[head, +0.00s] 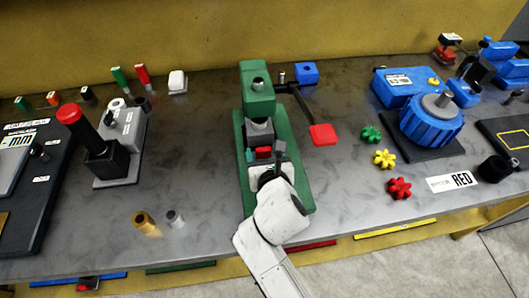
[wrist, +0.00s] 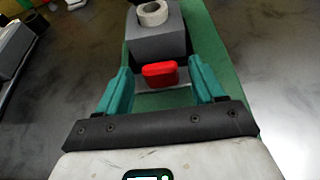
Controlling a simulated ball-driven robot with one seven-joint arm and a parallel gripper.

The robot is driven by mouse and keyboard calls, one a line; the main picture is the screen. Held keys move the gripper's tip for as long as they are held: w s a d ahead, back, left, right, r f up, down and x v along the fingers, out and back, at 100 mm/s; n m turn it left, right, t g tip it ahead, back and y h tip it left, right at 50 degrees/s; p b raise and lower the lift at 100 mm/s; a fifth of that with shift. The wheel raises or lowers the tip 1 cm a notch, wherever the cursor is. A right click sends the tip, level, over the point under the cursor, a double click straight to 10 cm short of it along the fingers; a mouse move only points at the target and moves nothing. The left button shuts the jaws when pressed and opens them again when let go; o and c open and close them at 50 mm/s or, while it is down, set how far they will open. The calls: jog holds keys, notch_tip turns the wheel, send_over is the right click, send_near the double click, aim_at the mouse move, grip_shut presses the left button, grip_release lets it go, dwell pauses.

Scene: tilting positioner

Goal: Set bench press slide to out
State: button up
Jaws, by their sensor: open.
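The green bench press (head: 258,82) stands mid-bench, with a lever ending in a red pad (head: 323,135) at its right. A red block (wrist: 160,74), perhaps the slide's handle, sits low before a grey block (wrist: 157,36) on the green base (wrist: 204,45). It also shows small in the head view (head: 263,153). My gripper (wrist: 162,84) is open, its teal fingers on either side of the red block with gaps visible. In the head view my gripper (head: 265,158) is over the press base. My wrist hides the base's front part.
Left are a black stand with a red-topped post (head: 70,116) and a grey fixture (head: 120,140). Brass (head: 144,221) and grey (head: 175,219) cups stand near the front edge. Right are colored knobs (head: 384,159) and a blue rotary unit (head: 430,125). Bare bench lies beside the press.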

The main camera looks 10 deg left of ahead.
jog(key=shift+w+a+f, duration=0.1)
jog(key=shift+w+f, duration=0.1)
jog(key=shift+w, duration=0.2)
grip_shut()
dwell(0.4)
jog(key=shift+s, duration=0.1)
